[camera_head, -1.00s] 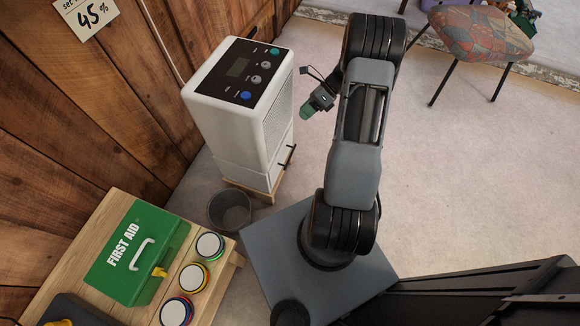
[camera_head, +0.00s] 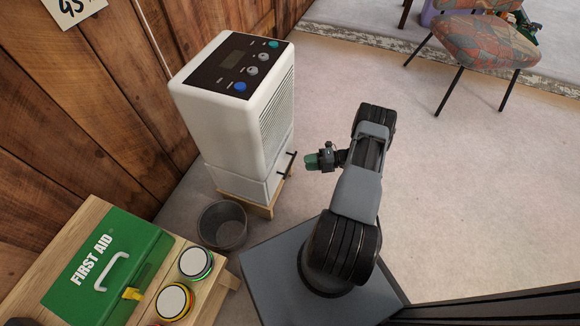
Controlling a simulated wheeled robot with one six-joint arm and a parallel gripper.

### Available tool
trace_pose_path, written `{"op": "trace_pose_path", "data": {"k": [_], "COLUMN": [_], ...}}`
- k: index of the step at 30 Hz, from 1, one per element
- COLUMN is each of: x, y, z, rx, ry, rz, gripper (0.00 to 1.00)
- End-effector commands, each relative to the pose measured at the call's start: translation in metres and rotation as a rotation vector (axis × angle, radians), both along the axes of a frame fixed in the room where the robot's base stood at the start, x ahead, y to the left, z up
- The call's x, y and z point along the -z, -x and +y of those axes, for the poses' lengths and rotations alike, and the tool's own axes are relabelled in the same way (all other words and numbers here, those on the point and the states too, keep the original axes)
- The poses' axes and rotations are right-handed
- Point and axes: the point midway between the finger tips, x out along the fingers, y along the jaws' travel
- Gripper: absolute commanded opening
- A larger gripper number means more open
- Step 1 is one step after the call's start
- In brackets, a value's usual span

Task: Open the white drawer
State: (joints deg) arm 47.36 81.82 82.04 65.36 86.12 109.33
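The white drawer (camera_head: 240,184) is the low section of a white dehumidifier (camera_head: 238,115) by the wooden wall. It appears pushed in, though its front faces right and shows only at a slant. A dark bar handle (camera_head: 287,166) stands out from the drawer's front. My gripper (camera_head: 310,161), with green fingertips, is just right of the handle in the picture and points left toward it. A small gap shows between them. The fingertips overlap in this view, so I cannot tell whether they are open or shut. Nothing shows held in them.
The dehumidifier stands on a low wooden base (camera_head: 259,211). A grey bin (camera_head: 222,225) is in front of it. A patterned chair (camera_head: 487,40) stands at upper right. The floor between is clear.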

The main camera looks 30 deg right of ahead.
Motion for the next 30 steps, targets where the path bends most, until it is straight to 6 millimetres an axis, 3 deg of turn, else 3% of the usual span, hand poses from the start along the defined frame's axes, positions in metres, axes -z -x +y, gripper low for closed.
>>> {"op": "trace_pose_path", "data": {"k": [6,13,28,30], "x": [0.009,0.013,0.014,0.014], "y": [-0.017,-0.028,-0.032,-0.032], "z": [0.037,0.062,0.071,0.071], "rx": [-0.004,-0.002,0.000,0.000], "ry": [0.000,0.001,0.001,0.001], "rz": [0.000,0.000,0.000,0.000], "gripper": [0.37,0.37,0.37,0.31]}}
